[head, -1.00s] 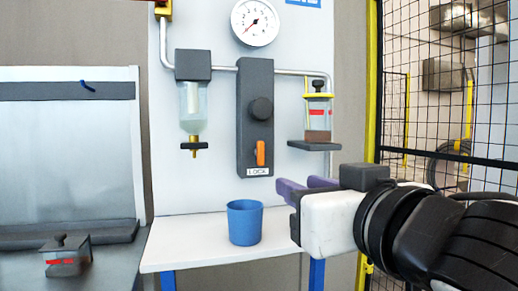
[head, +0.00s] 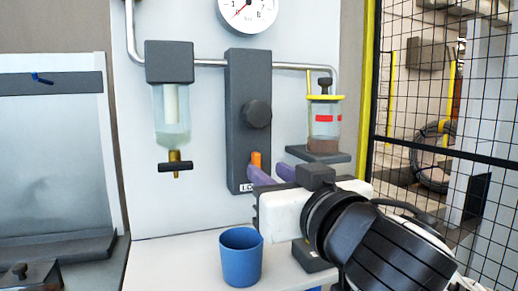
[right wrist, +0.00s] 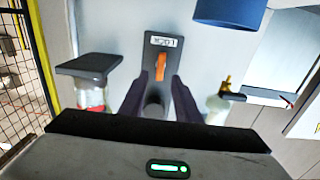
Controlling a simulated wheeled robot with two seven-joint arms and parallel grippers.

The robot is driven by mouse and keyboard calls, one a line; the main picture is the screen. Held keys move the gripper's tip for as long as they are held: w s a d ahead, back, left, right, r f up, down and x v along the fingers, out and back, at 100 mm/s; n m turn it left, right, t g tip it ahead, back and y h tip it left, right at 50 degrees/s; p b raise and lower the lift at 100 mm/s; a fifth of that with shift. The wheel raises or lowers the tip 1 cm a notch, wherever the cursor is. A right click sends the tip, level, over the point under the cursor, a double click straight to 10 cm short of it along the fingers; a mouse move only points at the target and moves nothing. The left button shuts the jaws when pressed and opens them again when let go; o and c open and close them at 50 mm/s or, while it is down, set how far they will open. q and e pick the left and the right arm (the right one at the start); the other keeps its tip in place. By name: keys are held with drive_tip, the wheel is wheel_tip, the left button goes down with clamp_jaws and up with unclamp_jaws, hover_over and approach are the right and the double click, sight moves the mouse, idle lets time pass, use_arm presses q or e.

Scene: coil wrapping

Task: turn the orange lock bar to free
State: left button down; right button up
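The orange lock bar (head: 256,159) sits low on the dark grey upright panel (head: 249,85), below a round black knob (head: 257,114). It stands upright, its lower part hidden by my fingers in the head view. My right gripper (head: 273,173) is in front of the panel's lower end, purple fingers pointing at the bar. In the right wrist view, the bar (right wrist: 160,67) shows between the line of the two open fingers (right wrist: 160,98), just beyond the tips, near the LOCK label (right wrist: 161,41). The fingers are apart with nothing between them. My left gripper is not in view.
A blue cup (head: 241,256) stands on the white shelf below. A clear filter bowl (head: 172,115) hangs left of the panel. A jar with red marks (head: 324,120) stands on a small dark ledge to the right. A mesh fence (head: 450,130) is at far right.

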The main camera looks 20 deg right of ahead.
sight(260, 167)
drive_tip(key=w, duration=0.5)
drive_tip(key=shift+w+a+f, duration=0.1)
drive_tip(key=shift+w, duration=0.1)
clamp_jaws()
